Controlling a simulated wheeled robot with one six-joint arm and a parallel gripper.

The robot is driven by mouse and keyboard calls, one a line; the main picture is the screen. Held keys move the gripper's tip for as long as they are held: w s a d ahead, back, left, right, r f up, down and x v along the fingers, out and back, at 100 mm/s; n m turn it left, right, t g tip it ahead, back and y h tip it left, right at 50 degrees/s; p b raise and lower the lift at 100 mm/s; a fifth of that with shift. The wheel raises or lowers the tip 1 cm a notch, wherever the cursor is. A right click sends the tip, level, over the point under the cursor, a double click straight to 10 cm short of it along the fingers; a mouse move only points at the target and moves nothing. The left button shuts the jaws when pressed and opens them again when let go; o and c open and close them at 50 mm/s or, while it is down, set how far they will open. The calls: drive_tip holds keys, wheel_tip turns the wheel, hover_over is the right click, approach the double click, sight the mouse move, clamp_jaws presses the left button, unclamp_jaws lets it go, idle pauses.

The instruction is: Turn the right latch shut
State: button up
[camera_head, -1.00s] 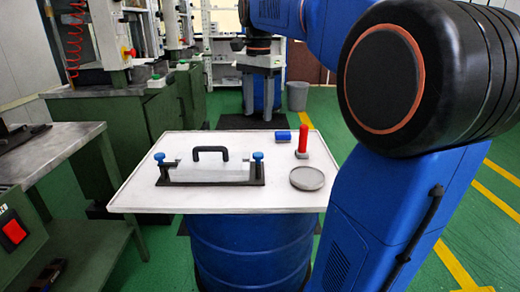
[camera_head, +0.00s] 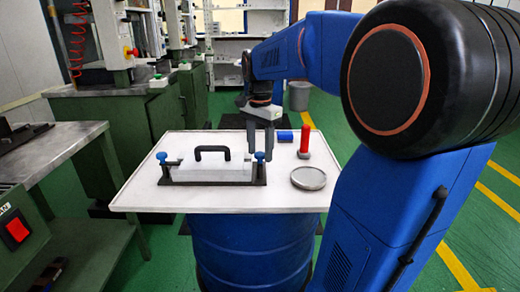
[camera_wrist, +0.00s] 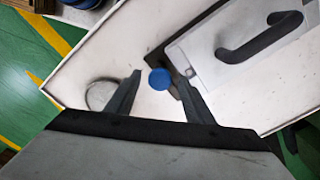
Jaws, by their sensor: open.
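The right latch has a blue knob (camera_head: 259,157) and stands at the right end of the mould's black base (camera_head: 215,182). The knob also shows in the wrist view (camera_wrist: 159,79). My gripper (camera_head: 261,148) is open and points down at this latch. In the wrist view its fingertips (camera_wrist: 161,73) lie on either side of the blue knob, with gaps. Their exact height against the knob I cannot tell, nor how far the latch is turned. The pale mould plate (camera_head: 190,170) carries a black handle (camera_head: 212,150). The left latch (camera_head: 160,157) stands at the other end.
A red-handled tool (camera_head: 305,142) stands upright on the white tabletop (camera_head: 150,200), right of the mould. A round grey dish (camera_head: 308,179) lies in front of it. A blue cylinder (camera_head: 284,135) lies behind. The tabletop's front left is bare.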

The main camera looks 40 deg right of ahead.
drive_tip(key=shift+c, duration=0.6)
drive_tip(key=c, duration=0.9)
drive_tip(key=shift+n, duration=0.4)
drive_tip(key=n, duration=0.3)
drive_tip(key=shift+n, duration=0.4)
drive_tip(key=n, duration=1.3)
drive_tip(key=shift+n, duration=0.3)
